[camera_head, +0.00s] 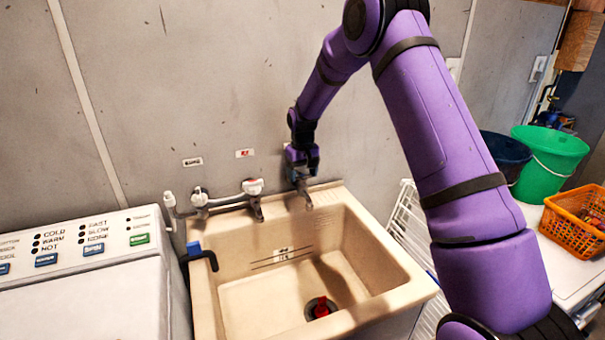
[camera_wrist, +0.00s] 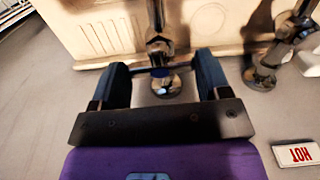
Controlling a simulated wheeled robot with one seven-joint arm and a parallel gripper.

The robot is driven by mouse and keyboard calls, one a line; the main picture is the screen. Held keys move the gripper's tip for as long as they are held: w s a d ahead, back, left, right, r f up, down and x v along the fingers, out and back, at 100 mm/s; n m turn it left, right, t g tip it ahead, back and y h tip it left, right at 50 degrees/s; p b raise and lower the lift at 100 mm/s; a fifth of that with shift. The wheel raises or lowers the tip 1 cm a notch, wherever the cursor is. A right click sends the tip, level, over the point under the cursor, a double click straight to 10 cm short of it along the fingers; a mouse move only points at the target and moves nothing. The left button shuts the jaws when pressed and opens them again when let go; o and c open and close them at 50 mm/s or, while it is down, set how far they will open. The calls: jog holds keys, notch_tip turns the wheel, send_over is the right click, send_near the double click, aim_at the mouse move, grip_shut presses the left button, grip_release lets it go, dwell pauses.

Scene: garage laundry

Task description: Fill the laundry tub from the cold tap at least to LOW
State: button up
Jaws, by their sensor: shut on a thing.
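The beige laundry tub (camera_head: 375,247) stands against the grey wall, with level marks (camera_head: 283,256) on its inner back wall too small to read. No water shows in it. A red thing (camera_head: 320,307) sits in the dark round drain; I cannot tell how firmly. My gripper (camera_head: 301,180) is at the rightmost tap. In the wrist view my gripper (camera_wrist: 164,78) is shut on that tap's dark handle (camera_wrist: 165,70), a finger on each side. The metal spout (camera_wrist: 156,20) extends over the tub. Its label is hidden. A neighbouring tap (camera_head: 254,190) is below a HOT label (camera_head: 245,153).
Another white-fitted tap (camera_head: 200,199) is farther left. A black hooked pipe with a blue part (camera_head: 194,248) hangs on the tub's left rim. A washing machine (camera_head: 85,250) stands left. A white rack (camera_head: 405,225), green bucket (camera_head: 552,155) and orange basket (camera_head: 575,222) are right.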

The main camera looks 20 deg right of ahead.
jog(key=n, duration=0.5)
jog(key=shift+n, duration=0.4)
jog(key=n, duration=0.6)
dwell(0.4)
jog(key=o, duration=0.9)
jog(key=shift+o, duration=0.2)
notch_tip(320, 180, up, 11)
jog(key=shift+f, duration=0.1)
